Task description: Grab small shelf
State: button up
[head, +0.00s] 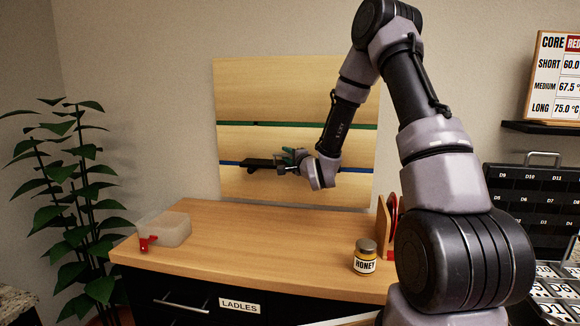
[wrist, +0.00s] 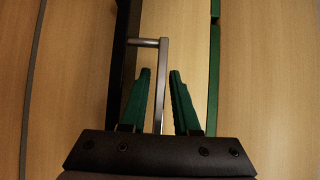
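The small shelf (head: 258,163) is a dark, narrow ledge on the wooden wall panel in the head view, level with the panel's lower blue strip. In the wrist view, its dark edge (wrist: 126,50) runs up the left of centre, with a thin grey L-shaped metal bar (wrist: 162,85) joined to it. My gripper (head: 287,155) is at the shelf's right end. In the wrist view, its green fingers (wrist: 160,73) are apart, with the bar running between them. A gap shows on either side of the bar. Whether the bar is at fingertip depth is hard to tell.
Below is a wooden counter (head: 230,235) with a translucent bin (head: 172,228) at left and a honey jar (head: 365,258) at right. A red item (head: 392,213) stands by my arm. A plant (head: 70,200) is at far left. The counter's middle is clear.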

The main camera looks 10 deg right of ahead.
grip_shut()
dwell(1.2)
